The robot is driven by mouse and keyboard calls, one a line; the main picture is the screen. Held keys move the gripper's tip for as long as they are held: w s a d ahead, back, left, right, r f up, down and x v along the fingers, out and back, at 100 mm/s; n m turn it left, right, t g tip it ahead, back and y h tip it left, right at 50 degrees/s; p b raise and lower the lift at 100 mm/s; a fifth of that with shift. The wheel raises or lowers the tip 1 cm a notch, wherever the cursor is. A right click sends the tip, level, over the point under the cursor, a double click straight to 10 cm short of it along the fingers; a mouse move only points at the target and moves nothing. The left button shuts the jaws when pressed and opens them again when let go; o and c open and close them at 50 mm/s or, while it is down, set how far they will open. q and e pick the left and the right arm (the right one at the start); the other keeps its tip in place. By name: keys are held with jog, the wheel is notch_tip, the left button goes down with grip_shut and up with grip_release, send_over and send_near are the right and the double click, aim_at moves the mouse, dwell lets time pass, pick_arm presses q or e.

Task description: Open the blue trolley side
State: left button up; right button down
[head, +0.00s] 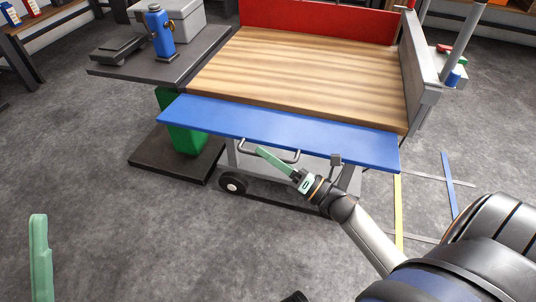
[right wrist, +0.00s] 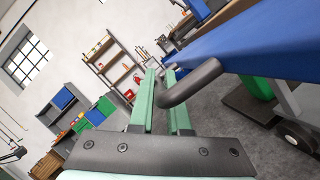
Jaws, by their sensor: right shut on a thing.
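The trolley has a wooden deck (head: 290,70) and a blue side (head: 280,122) along its front edge. The blue side leans outward, its broad face showing from above. A grey bar handle (head: 246,147) hangs below its outer edge; it also shows in the right wrist view (right wrist: 204,80). My right gripper (head: 265,155) is at this handle, its green fingers (right wrist: 160,100) on either side of the bar, shut on it. Part of the handle is hidden by the fingers. My left gripper (head: 40,256) shows only as a green finger at the lower left, away from the trolley.
A dark table (head: 195,62) with a blue bottle-like device (head: 159,32) and a grey box stands left of the trolley. A red side (head: 320,20) and a grey side stand upright on the trolley. Grey floor (head: 130,235) in front is clear.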

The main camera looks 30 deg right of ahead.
dwell(0.3)
jog(key=c, duration=0.9)
grip_release()
jog(key=shift+s, duration=0.1)
jog(key=p+v, duration=0.1)
jog(key=v, duration=1.1)
jog(key=shift+s+d+p, duration=0.1)
jog(key=shift+s+p, duration=0.05)
jog(key=shift+p, duration=0.15)
